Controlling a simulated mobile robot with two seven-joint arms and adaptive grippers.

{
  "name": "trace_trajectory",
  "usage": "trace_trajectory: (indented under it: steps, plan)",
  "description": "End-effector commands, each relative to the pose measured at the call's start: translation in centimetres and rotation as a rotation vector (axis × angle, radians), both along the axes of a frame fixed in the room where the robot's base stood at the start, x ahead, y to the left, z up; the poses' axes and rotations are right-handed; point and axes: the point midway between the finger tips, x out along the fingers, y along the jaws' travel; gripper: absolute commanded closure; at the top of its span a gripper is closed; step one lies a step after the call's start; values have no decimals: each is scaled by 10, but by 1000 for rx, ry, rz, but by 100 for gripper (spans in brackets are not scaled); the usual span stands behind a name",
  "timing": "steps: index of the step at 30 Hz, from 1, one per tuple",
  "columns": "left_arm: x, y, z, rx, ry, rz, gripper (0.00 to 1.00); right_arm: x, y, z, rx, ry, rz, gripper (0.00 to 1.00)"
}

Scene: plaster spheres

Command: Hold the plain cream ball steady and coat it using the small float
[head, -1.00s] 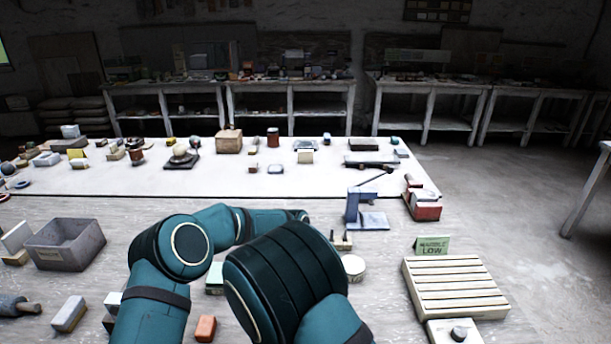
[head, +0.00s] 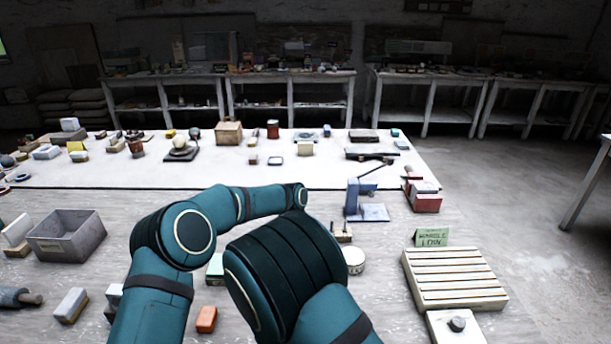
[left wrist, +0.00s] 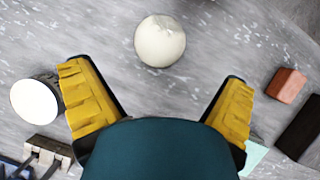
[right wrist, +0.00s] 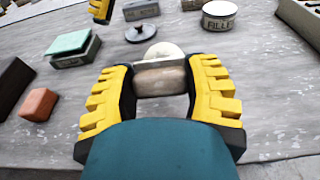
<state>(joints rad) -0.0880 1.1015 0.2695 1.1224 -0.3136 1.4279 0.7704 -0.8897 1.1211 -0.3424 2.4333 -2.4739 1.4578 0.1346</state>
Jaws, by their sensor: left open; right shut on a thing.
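The plain cream ball (left wrist: 160,41) rests on the grey table, ahead of my left gripper (left wrist: 156,73). My left gripper is open and empty, its yellow fingers spread wider than the ball. The ball also shows in the right wrist view (right wrist: 163,50), partly hidden behind the small float (right wrist: 160,80). My right gripper (right wrist: 162,72) is shut on the float, which has a pale flat edge and a tan body. I cannot tell whether the float touches the ball. My arms hide the ball and both grippers in the head view.
A filler tin (right wrist: 222,18), a grey knobbed lid (right wrist: 140,33), a mint-topped block (right wrist: 75,45) and an orange block (right wrist: 38,104) stand around the ball. A slatted rack (head: 455,280) is at the right, a grey bin (head: 66,236) at the left.

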Motion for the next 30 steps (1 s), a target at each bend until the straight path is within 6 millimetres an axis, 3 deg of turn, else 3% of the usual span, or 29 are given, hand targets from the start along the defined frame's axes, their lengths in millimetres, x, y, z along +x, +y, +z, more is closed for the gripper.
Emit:
trace_trajectory:
  steps: [17, 30]
  plan:
    - [5, 1, 10, -1, -2, 1, 0, 0, 0, 0, 0, 0, 0, 84]
    - [38, 11, 80, -1, -5, 1, 0, 0, 0, 0, 0, 0, 0, 84]
